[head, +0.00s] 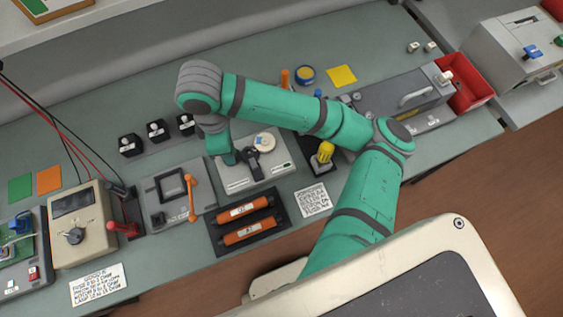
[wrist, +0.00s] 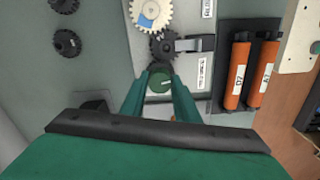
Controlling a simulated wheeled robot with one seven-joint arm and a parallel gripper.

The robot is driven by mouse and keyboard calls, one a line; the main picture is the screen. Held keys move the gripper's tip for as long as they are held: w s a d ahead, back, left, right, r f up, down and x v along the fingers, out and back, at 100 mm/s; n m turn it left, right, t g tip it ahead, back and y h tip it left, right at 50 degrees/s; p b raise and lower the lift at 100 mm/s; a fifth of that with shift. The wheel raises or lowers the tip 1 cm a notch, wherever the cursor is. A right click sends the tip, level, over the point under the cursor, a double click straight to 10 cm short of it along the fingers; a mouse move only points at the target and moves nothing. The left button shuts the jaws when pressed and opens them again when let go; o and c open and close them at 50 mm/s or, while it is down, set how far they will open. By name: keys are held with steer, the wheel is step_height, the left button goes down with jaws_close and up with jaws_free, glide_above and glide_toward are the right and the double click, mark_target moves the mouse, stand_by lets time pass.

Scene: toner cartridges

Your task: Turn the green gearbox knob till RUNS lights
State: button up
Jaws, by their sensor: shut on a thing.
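The grey gearbox (head: 282,158) sits on the bench below my forearm in the head view. In the wrist view, its plate (wrist: 190,20) carries a pale gear (wrist: 150,13) and a dark gear (wrist: 164,46), with a black lever (wrist: 195,44) beside them. The green knob (wrist: 160,82) is between my fingertips at the near end of the plate. My gripper (wrist: 161,86) is shut on this knob; in the head view my gripper (head: 229,157) is at the left side of the gearbox. No lit RUNS lamp can be made out; the labels are too small to read.
Two orange cartridges (wrist: 237,75) lie in a dark tray near the gearbox. Left in the head view are a grey box with an orange handle (head: 191,198) and a beige meter (head: 82,226). A yellow knob (head: 324,152) stands to the right.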

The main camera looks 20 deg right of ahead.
steer(key=m, duration=0.5)
steer(key=shift+m, duration=0.4)
steer(key=m, duration=0.6)
steer(key=o, duration=0.8)
steer(key=shift+o, duration=0.2)
